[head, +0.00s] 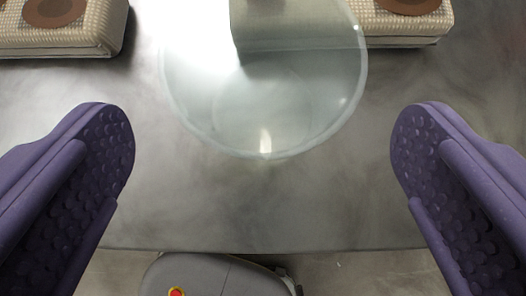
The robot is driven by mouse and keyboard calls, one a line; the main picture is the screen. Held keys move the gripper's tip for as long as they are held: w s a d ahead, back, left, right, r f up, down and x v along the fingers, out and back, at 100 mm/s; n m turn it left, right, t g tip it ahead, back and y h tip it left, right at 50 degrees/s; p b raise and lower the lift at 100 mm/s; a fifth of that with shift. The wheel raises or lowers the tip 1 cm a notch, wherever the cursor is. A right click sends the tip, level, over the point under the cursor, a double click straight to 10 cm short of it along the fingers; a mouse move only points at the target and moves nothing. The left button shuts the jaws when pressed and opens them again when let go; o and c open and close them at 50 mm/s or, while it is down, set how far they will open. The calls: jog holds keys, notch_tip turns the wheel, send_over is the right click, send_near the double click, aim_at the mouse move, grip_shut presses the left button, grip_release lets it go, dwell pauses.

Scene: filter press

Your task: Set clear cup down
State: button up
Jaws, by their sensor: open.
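The clear cup (264,108) is a round, see-through vessel at the top middle of the head view, seen from above. It appears to stand on the grey metal table (250,205). Its far side is cut off by the top edge of the view. My gripper (262,150) is open, with one purple fingertip to the left and one to the right of the cup. Neither finger touches the cup, and wide gaps show on both sides.
A beige woven block (60,35) with brown round spots lies at the top left. A similar block (408,25) lies at the top right, partly behind the cup. The table's near edge runs across the lower view. The table between the cup and that edge is bare.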

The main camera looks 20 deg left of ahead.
jog(key=v, duration=0.5)
jog(key=w+d+r+t+h, duration=0.1)
jog(key=w+r, duration=0.4)
jog(key=r, duration=0.3)
jog(key=w+d+r+m+t+h, duration=0.15)
jog(key=w+r, duration=0.25)
jog(key=r, duration=0.5)
jog(key=w+d+r+t+h, duration=0.1)
jog(key=w+r, duration=0.4)
jog(key=r, duration=0.3)
notch_tip(320, 180, up, 20)
jog(key=s+a+m+t, duration=0.1)
jog(key=s+t, duration=0.1)
jog(key=s+a+r, duration=0.2)
jog(key=s+r, duration=0.4)
jog(key=r, duration=0.3)
jog(key=s+a+r+m+t, duration=0.1)
jog(key=s+a+r, duration=0.1)
jog(key=s+r, duration=0.4)
notch_tip(320, 180, up, 4)
jog(key=shift+a+r+y+p, duration=0.15)
jog(key=shift+a+y+p, duration=0.1)
jog(key=shift+y+p, duration=0.15)
